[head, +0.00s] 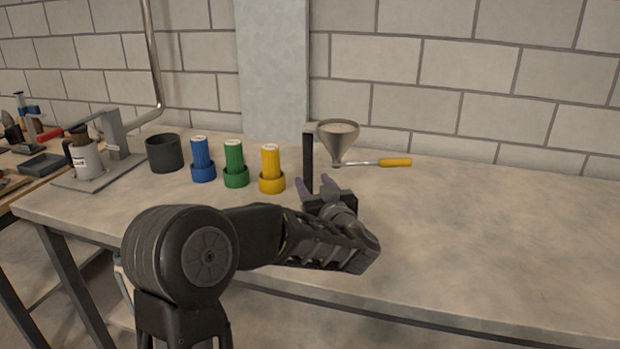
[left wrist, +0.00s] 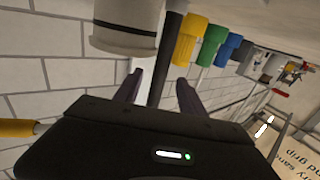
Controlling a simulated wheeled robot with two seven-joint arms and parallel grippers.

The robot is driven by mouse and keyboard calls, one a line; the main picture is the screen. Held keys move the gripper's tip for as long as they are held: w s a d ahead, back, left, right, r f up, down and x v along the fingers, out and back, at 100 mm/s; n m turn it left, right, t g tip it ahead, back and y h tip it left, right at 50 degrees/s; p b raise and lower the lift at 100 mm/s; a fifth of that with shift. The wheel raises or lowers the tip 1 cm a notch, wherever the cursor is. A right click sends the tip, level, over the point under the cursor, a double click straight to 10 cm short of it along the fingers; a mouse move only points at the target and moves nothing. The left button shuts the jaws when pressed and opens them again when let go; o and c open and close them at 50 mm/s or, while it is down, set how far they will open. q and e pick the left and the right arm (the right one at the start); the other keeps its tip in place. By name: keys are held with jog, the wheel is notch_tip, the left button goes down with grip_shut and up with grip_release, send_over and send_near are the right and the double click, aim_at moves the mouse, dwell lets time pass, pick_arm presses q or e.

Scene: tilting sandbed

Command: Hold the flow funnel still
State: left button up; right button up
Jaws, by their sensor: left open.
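The flow funnel (head: 338,140) is a grey metal cone with a yellow-ended handle (head: 396,162) sticking out to the right. My left gripper (head: 315,186) is open, in front of and below the funnel, near the post. In the left wrist view a pale round body (left wrist: 125,28), apparently the funnel, lies just beyond the fingers (left wrist: 158,88). Nothing is clearly held, and I cannot tell whether a finger touches the post. My right gripper is not in view.
Blue (head: 202,160), green (head: 235,165) and yellow (head: 271,170) capped cylinders stand in a row left of the post. A dark cup (head: 164,153) and a metal stand (head: 115,150) are further left. The bench (head: 490,230) is clear on the right.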

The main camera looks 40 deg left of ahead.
aim_at(305, 169)
pick_arm(q)
jog(key=shift+x, duration=3.9)
jog(key=shift+c, duration=0.3)
grip_shut()
